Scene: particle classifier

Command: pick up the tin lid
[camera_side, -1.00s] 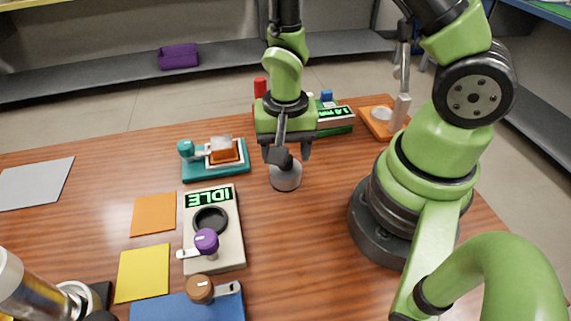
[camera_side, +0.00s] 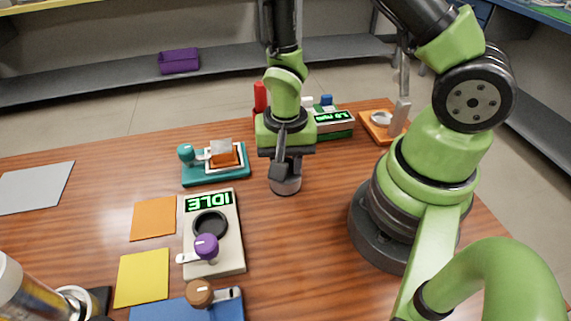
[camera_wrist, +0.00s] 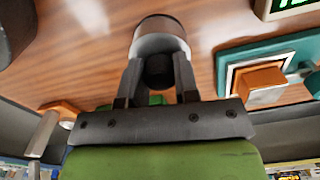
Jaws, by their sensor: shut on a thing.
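A small round grey tin (camera_side: 286,187) stands on the wooden table, with its upper part hidden by my gripper in the side view. My gripper (camera_side: 284,168) points down over it. In the wrist view my gripper (camera_wrist: 157,75) is shut on the dark knob of the tin lid (camera_wrist: 158,68), one finger on each side. The tin's pale metal rim and brownish end show beyond the fingers. I cannot tell whether the lid is apart from the tin.
A beige device with an IDLE display (camera_side: 210,258) stands front left. A teal fixture with an orange block (camera_side: 222,157) is at left. A green device with a display (camera_side: 335,125) and an orange stand (camera_side: 377,128) are behind. Bare table lies around the tin.

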